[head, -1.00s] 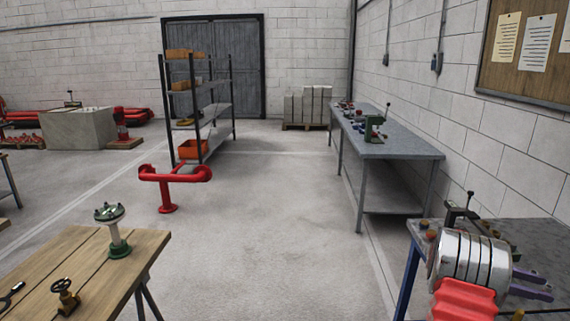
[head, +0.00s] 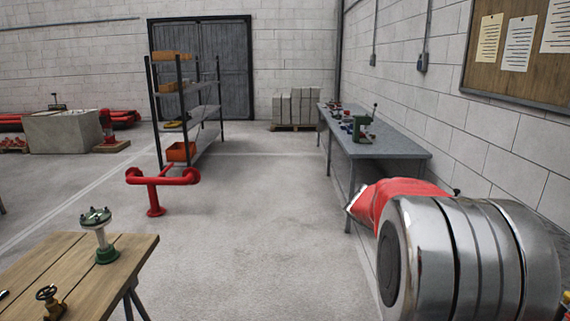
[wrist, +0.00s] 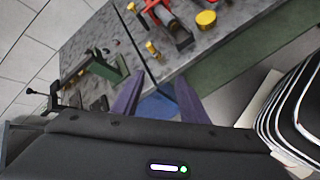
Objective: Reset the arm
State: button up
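My gripper (wrist: 158,97) shows in the wrist view as two purple fingers. The fingers stand apart, with nothing held between them. They are in front of the edge of a grey bench top (wrist: 85,45), and a blue part shows behind the gap. My silver and red arm links fill the lower right of the head view. The gripper itself is not visible there.
In the wrist view, a red and black tool (wrist: 171,28), brass pieces (wrist: 206,19) and a dark green device (wrist: 100,65) sit on the bench. The head view shows a wooden table (head: 70,265), red pipe (head: 155,190), shelf rack (head: 187,110) and long bench (head: 385,148). Middle floor is clear.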

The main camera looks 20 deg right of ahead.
jog(key=s+a+m+t+y, duration=0.2)
jog(key=s+a+t+y, duration=0.1)
jog(key=a, duration=1.8)
jog(key=s+a+m+t+y, duration=0.2)
jog(key=a+t+y, duration=0.3)
jog(key=a, duration=1.5)
jog(key=shift+s+a+r+t+y, duration=0.15)
jog(key=shift+s+a+t+y, duration=0.3)
jog(key=shift+t, duration=0.75)
